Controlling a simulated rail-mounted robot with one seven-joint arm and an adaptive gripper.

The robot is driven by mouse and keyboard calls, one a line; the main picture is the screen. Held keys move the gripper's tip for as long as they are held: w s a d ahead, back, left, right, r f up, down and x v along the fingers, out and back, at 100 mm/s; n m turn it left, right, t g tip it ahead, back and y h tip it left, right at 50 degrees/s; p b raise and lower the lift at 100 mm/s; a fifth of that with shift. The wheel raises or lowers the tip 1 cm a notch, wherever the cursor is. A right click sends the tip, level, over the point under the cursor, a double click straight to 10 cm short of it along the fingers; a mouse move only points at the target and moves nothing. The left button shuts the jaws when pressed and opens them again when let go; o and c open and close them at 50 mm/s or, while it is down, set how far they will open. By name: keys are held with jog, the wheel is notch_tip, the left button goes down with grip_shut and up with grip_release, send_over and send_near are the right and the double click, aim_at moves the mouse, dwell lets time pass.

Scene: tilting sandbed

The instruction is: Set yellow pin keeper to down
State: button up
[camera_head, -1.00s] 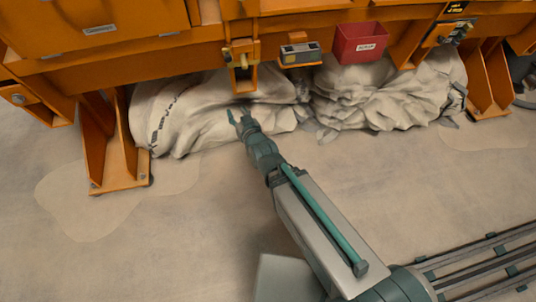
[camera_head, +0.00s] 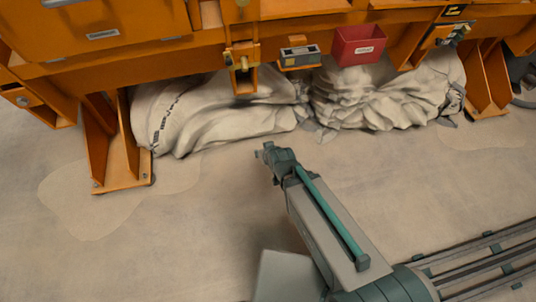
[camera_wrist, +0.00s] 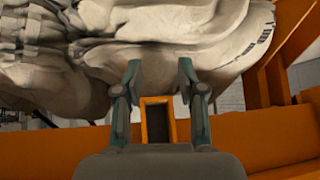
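The yellow pin keeper (camera_head: 241,54) is a small dull-yellow fitting on the front of the orange beam, left of the grey box. An orange bracket (camera_head: 246,80) hangs just below it. My gripper (camera_head: 262,150) is below and slightly right of the bracket in the head view, apart from it. In the wrist view my gripper (camera_wrist: 159,78) has its two fingers spread with nothing between the tips. The orange rectangular bracket opening (camera_wrist: 158,122) shows between the finger bases there. I cannot make out the keeper in the wrist view.
A grey box (camera_head: 300,55) and a red bin (camera_head: 359,45) are mounted on the orange beam (camera_head: 140,55) to the right. Crumpled pale sacks (camera_head: 215,115) lie beneath it, between orange legs (camera_head: 119,160). The floor (camera_head: 190,230) in front is clear.

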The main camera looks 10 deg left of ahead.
jog(key=shift+s+d+f+g+h, duration=0.3)
jog(key=shift+s+d+f+g, duration=0.15)
jog(key=shift+d+f, duration=0.25)
